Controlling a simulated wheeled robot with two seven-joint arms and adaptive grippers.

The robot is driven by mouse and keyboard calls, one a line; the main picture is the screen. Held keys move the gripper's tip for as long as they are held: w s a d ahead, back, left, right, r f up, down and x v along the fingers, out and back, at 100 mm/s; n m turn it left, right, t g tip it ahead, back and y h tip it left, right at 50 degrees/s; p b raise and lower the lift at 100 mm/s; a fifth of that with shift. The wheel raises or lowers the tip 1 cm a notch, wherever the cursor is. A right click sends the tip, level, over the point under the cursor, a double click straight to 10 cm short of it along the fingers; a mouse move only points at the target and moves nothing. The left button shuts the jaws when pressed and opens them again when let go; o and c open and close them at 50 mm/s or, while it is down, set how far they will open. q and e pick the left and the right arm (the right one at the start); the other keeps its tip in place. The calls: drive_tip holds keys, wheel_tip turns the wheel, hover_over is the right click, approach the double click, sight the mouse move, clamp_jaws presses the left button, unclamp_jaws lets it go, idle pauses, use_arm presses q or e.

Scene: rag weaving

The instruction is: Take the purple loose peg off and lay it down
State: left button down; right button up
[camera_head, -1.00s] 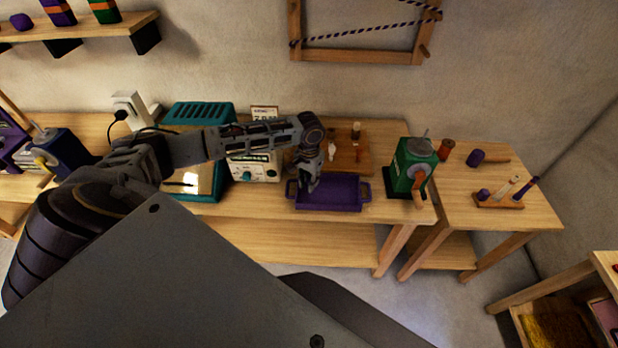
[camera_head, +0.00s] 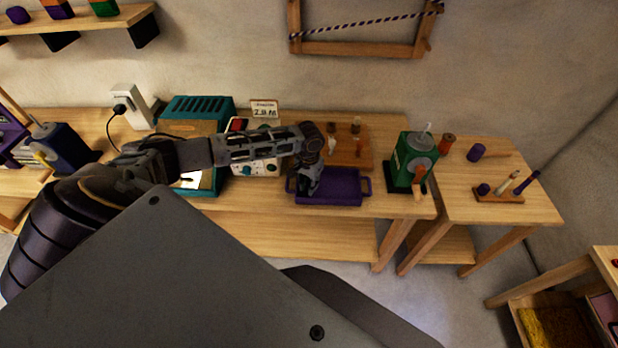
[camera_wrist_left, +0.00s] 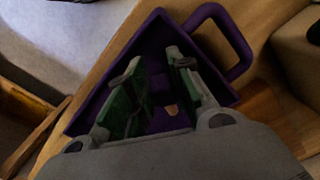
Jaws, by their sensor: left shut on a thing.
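My left gripper (camera_head: 310,188) reaches down over the left part of the purple tray (camera_head: 345,198). In the left wrist view its green-padded fingers (camera_wrist_left: 155,100) point into the tray and are shut on a slim thing that I take for the purple loose peg. The peg's outline is lost against the purple tray (camera_wrist_left: 235,40); only a small tan spot (camera_wrist_left: 171,110) shows between the fingers. I cannot tell whether the peg touches the tray floor. My right gripper is not in view.
A wooden board with several small pegs (camera_head: 365,158) lies behind the tray. A green hand-cranked device (camera_head: 405,160) stands to its right, and a teal machine (camera_head: 200,105) to its left. A peg rack (camera_head: 495,196) stands on the right table. A frame (camera_head: 350,48) hangs on the wall.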

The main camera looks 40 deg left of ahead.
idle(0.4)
use_arm(q)
drive_tip(key=shift+f, duration=0.8)
drive_tip(key=c, duration=1.2)
unclamp_jaws()
drive_tip(key=shift+r+p, duration=1.55)
drive_tip(key=shift+p, duration=0.05)
drive_tip(key=shift+r, duration=5.95)
